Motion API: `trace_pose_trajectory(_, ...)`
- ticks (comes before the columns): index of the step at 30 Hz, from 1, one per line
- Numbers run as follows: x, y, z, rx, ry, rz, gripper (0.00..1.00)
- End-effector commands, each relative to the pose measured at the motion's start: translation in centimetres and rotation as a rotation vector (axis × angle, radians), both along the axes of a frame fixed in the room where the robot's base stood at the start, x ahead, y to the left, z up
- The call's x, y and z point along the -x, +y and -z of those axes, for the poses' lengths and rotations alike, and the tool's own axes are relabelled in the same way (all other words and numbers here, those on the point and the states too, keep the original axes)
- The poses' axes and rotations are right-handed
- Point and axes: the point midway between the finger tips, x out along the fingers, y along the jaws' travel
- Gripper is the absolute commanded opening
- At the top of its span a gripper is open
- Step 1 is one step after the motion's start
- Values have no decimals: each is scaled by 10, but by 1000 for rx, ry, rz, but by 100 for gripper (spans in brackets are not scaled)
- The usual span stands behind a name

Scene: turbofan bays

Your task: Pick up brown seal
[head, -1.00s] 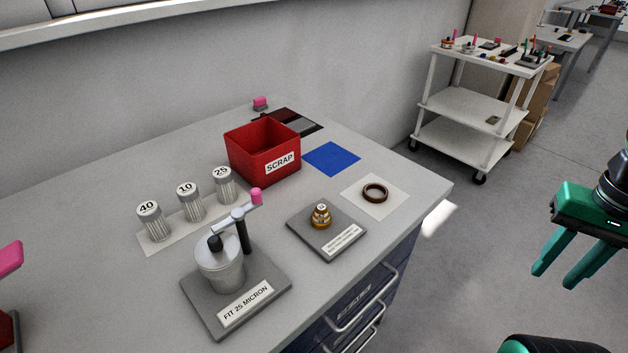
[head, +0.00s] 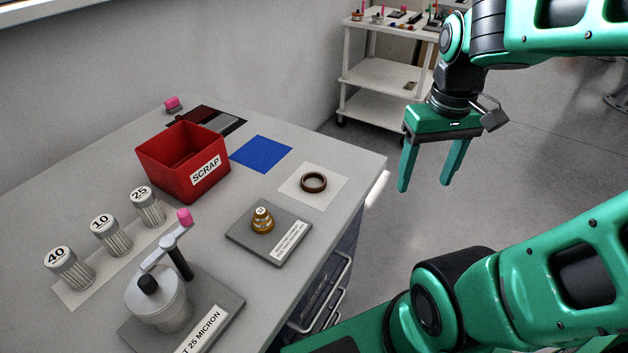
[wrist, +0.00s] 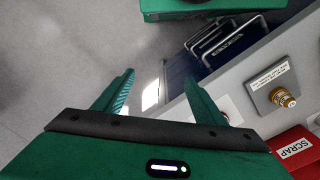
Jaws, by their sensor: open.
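The brown seal (head: 313,182) is a dark brown ring lying flat on a white square sheet (head: 332,193) near the right edge of the grey workbench. My gripper (head: 425,188) is open and empty, with its fingers pointing down. It hangs beyond the bench's right edge, to the right of the seal and apart from it. In the wrist view, my gripper (wrist: 160,85) shows spread fingers above the floor and bench edge.
A grey plate with a brass fitting (head: 262,220) sits in front of the seal. A blue sheet (head: 261,153) and a red scrap bin (head: 185,163) lie to the left. The filter housing (head: 160,303) and several labelled filters stand further left. A white cart (head: 385,72) stands behind.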

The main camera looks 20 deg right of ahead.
Motion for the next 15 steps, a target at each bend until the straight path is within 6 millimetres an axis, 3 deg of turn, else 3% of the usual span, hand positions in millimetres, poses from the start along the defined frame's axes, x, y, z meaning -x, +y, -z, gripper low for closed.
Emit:
trace_pose_trajectory(1,-24,11,-4,5,7,-143,65)
trace_pose_trajectory(6,-100,65,-14,9,12,-682,65)
trace_pose_trajectory(10,-142,112,-16,1,11,-1027,65)
trace_pose_trajectory(15,-169,154,-14,-9,6,-1296,65)
